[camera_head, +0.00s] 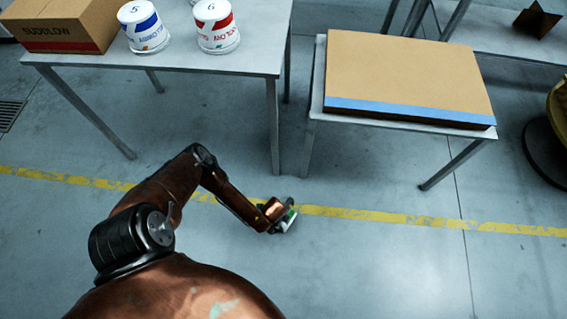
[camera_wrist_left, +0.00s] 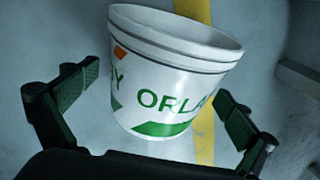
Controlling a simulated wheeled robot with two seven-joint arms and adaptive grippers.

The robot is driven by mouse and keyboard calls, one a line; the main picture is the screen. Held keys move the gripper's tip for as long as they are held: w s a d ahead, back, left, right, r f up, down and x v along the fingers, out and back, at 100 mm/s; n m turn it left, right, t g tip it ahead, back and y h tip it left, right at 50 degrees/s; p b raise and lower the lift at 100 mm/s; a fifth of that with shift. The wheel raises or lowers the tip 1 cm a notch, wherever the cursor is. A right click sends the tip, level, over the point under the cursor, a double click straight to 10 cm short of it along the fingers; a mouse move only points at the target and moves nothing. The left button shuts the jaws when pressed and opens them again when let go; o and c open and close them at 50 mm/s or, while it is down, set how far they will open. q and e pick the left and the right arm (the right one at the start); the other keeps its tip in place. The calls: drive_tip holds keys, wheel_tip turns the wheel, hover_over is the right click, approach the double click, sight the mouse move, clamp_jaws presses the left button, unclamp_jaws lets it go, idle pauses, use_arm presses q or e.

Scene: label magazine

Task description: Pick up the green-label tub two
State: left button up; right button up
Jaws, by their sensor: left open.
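A white tub with a green label (camera_wrist_left: 165,85) fills the middle of the left wrist view. It looks tilted, with its rim toward the top, and letters reading "ORLA" show on its side. My left gripper (camera_wrist_left: 155,105) is open, one finger on each side of the tub, with gaps visible. In the head view my left gripper (camera_head: 281,214) is low in front of the tables, above the floor. A small white and green patch (camera_head: 288,224) shows at its tip, mostly hidden. I cannot tell what supports the tub. My right gripper is not in view.
A table (camera_head: 200,62) at the upper left bears a cardboard box (camera_head: 65,30), a blue-label tub (camera_head: 145,28) and a red-label tub (camera_head: 216,28). The floor around my arm is clear, with a yellow line (camera_head: 400,218).

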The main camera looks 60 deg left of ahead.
use_arm(q)
drive_tip(key=shift+f, duration=0.1)
drive_tip(key=shift+c, duration=0.3)
drive_tip(key=c, duration=0.8)
